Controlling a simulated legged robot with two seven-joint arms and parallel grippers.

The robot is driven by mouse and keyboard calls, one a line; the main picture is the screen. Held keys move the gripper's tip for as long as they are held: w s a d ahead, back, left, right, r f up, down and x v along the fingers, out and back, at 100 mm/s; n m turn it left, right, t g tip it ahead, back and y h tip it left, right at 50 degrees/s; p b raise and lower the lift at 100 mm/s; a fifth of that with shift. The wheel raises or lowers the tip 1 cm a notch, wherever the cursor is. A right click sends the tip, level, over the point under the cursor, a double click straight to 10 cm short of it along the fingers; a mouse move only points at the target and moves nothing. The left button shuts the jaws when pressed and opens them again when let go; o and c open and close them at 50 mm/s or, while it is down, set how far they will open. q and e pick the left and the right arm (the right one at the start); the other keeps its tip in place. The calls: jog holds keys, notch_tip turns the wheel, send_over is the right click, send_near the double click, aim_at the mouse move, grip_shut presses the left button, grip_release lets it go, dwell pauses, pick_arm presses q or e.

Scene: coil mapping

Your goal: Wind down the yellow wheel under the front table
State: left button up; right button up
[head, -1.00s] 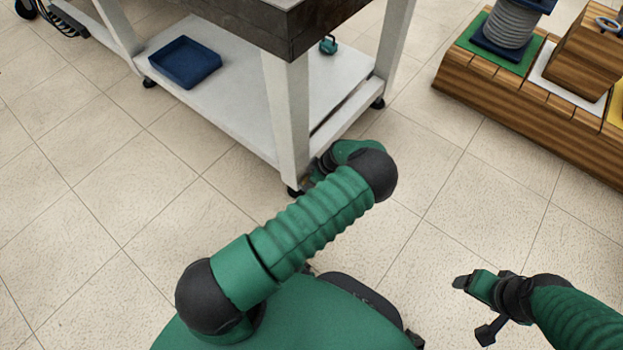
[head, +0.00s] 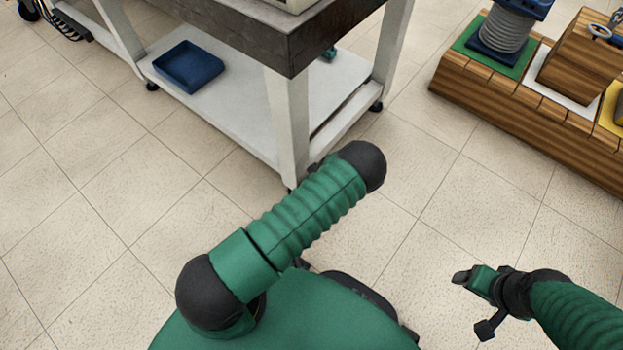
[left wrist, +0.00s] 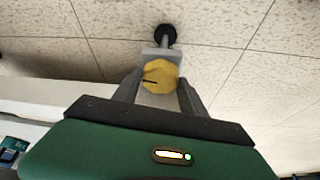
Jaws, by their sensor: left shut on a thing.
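The yellow wheel (left wrist: 160,75) shows in the left wrist view, by the foot of a table leg with a black caster or foot (left wrist: 165,34). My left gripper (left wrist: 160,82) is around it, with one finger on each side, and is shut on it. In the head view the wheel and the left gripper's fingers are hidden behind my left arm, near the lower end of the front table's (head: 290,120) near leg. My right gripper (head: 468,300) hangs over bare floor at the lower right.
The table's white lower shelf (head: 228,110) holds a blue tray (head: 188,66) and a small teal object (head: 328,54). A wooden stepped stand (head: 470,92) with a grey coil (head: 506,30) stands at the right. Tiled floor between is clear.

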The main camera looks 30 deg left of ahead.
pick_arm(q)
jog(key=shift+a+m+t+p, duration=0.1)
jog(key=shift+m+t+p, duration=0.2)
jog(key=shift+m+p, duration=0.5)
jog(key=o, duration=1.4)
jog(key=shift+c, duration=0.2)
jog(key=shift+s, duration=0.1)
